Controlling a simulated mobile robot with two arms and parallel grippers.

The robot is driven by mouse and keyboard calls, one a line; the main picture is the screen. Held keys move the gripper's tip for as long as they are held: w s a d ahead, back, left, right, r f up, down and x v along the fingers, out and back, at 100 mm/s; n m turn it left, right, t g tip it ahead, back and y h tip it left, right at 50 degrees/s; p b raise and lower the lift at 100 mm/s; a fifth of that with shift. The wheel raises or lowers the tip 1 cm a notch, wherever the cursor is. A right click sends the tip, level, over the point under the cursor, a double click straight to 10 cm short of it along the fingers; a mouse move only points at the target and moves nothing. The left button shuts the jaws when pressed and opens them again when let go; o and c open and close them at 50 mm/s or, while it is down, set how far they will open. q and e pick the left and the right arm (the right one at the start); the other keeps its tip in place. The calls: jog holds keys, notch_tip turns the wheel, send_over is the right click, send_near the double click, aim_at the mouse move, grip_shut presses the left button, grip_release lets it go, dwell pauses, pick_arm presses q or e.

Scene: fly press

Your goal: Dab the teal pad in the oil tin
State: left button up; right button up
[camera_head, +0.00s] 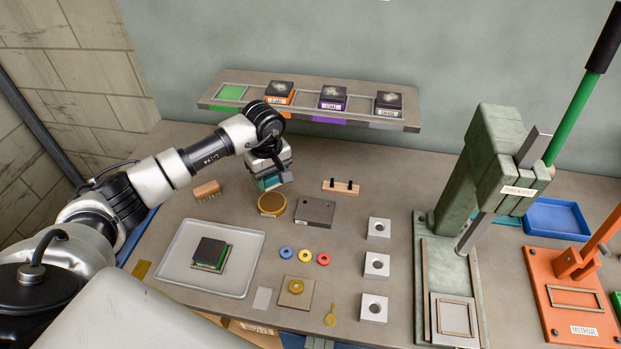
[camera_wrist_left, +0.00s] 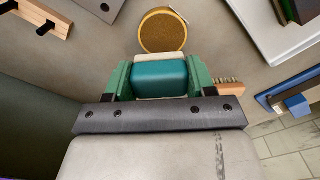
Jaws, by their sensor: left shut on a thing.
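The teal pad (camera_wrist_left: 160,80) is clamped between the two green fingers of my left gripper (camera_wrist_left: 161,72) in the left wrist view. A pale strip shows along its far end. In the head view my left gripper (camera_head: 270,178) hangs above the bench, and a bit of the teal pad (camera_head: 267,184) shows at it. The oil tin (camera_head: 271,204), round with an amber top and a gold rim, stands just in front of the gripper. In the left wrist view the tin (camera_wrist_left: 162,32) lies just beyond the pad; I cannot tell whether they touch. My right gripper is not in view.
A grey block (camera_head: 314,212) sits right of the tin, and a brush (camera_head: 207,189) lies to the left. A small peg rack (camera_head: 341,186) stands behind. A tray (camera_head: 179,280) holds a dark block. The green press (camera_head: 484,170) stands at the right. A shelf (camera_head: 230,106) runs behind.

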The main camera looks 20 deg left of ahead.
aim_at(272, 202)
pick_arm(q)
jog(key=shift+a+f+b, duration=0.3)
jog(key=shift+f, duration=0.35)
jog(key=shift+a+f+b, duration=0.25)
jog(key=shift+f+b, duration=0.05)
jog(key=shift+f, duration=0.35)
jog(key=shift+d+f+b, duration=0.25)
jog(key=shift+f+b, duration=0.35)
jog(key=shift+f, duration=0.65)
jog(key=shift+a+f, duration=0.1)
jog(key=shift+f, duration=0.45)
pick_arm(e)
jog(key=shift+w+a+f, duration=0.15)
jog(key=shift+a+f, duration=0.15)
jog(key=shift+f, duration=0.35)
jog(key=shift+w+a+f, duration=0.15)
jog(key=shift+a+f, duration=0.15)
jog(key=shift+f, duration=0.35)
pick_arm(q)
jog(key=shift+f+b, duration=0.1)
jog(key=shift+b, duration=0.2)
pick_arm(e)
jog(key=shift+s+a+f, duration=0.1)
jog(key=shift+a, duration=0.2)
pick_arm(q)
jog(key=shift+f+b, duration=0.3)
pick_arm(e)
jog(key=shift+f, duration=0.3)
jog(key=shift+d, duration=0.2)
